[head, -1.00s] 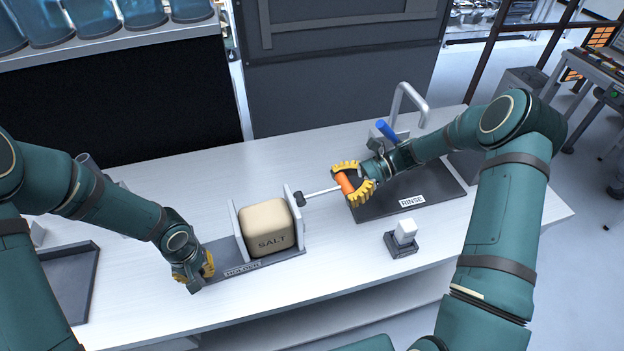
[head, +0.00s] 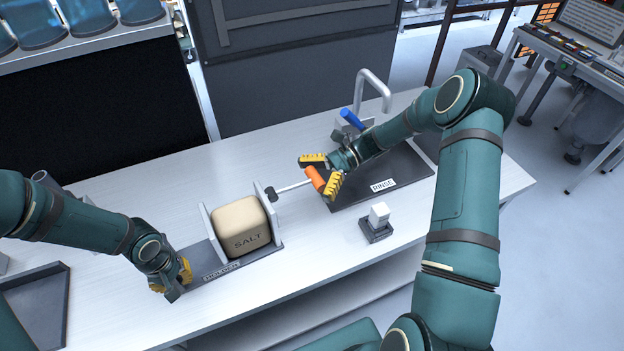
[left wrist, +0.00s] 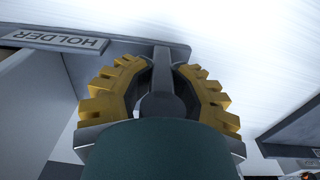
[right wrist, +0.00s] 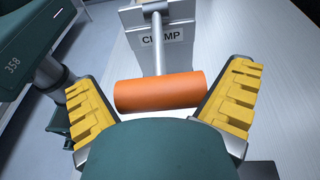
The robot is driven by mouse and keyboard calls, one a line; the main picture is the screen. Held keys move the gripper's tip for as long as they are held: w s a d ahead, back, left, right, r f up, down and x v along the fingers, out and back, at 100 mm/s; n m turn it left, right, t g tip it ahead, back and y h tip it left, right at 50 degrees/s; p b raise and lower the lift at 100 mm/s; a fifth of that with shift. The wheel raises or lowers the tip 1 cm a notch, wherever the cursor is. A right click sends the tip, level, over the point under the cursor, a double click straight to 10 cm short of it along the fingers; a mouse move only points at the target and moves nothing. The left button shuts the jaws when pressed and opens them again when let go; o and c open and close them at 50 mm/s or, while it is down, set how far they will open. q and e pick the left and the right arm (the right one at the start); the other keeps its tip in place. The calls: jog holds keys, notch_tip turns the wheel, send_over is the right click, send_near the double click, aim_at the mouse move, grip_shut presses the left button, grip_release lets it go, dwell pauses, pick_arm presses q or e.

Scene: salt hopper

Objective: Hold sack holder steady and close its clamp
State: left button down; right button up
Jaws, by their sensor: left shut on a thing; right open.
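The grey sack holder (head: 198,258) stands on the bench with a tan sack marked SALT (head: 240,227) upright between its two walls. My left gripper (head: 180,275) is shut on a grey grip bar (left wrist: 163,72) at the holder's left end, near the HOLDER label. The clamp's orange handle (head: 315,179) sits on a thin rod leading to the holder's right wall; in the right wrist view the handle (right wrist: 160,92) lies in front of the CLAMP label (right wrist: 161,38). My right gripper (right wrist: 160,75) is open, its fingers spread either side of the handle. The clamp's inner face is hidden.
A dark rinse area (head: 350,192) with a tap (head: 372,85) lies behind my right gripper. A small white block on a dark stand (head: 378,220) is at the front right. A grey tray (head: 35,300) is at the left. The bench front is clear between.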

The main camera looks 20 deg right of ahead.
pick_arm(q)
jog(key=shift+s+f, duration=0.1)
pick_arm(e)
jog(key=shift+d, duration=0.15)
jog(key=v, duration=1.2)
pick_arm(q)
jog(key=c, duration=0.7)
grip_release()
jog(key=shift+o, duration=0.2)
